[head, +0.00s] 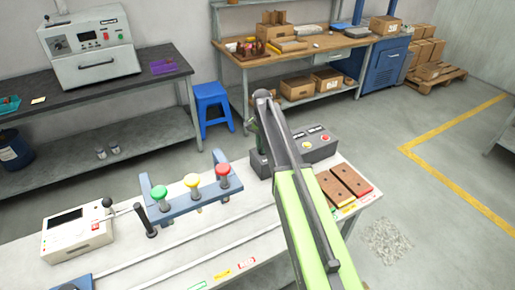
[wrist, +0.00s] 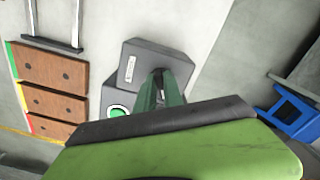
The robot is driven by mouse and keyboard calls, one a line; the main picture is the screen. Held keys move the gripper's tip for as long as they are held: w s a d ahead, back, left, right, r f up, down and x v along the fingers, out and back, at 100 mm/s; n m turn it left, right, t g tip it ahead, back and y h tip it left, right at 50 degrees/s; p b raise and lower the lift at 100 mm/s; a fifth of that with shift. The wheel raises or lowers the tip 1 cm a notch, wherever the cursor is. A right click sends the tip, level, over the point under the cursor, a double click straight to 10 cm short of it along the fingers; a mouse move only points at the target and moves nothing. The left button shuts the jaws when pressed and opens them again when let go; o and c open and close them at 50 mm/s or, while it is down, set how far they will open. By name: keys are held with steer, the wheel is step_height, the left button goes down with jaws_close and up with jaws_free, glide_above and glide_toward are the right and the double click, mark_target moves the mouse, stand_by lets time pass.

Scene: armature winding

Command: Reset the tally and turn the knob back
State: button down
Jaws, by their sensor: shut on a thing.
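A dark grey control box (head: 318,145) stands at the back of the near bench, with small displays, a yellow button (head: 306,145) and a red button (head: 325,138) on top. In the wrist view the box (wrist: 150,58) shows a pale label (wrist: 130,69) and a green round button (wrist: 118,111). My gripper (wrist: 160,83) is shut at the box's end, its green fingers around a small dark knob, mostly hidden between them. In the head view my arm covers most of the gripper. I cannot read which way the knob points. I cannot clearly identify the tally.
Brown blocks (head: 345,183) lie beside the box. A blue rack (head: 198,193) with green, yellow and red knobs stands to the left. A white instrument (head: 75,232) with a screen sits farther left. A blue stool (head: 212,105) stands behind the bench.

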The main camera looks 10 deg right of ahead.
steer(key=n, duration=0.6)
steer(key=shift+w+d, duration=0.1)
steer(key=shift+d, duration=0.3)
steer(key=n, duration=0.5)
steer(key=shift+a+r+n, duration=0.1)
steer(key=shift+n, duration=0.2)
steer(key=shift+a, duration=0.1)
steer(key=c, duration=1.5)
jaws_free()
steer(key=shift+o, duration=0.2)
steer(key=shift+r, duration=0.1)
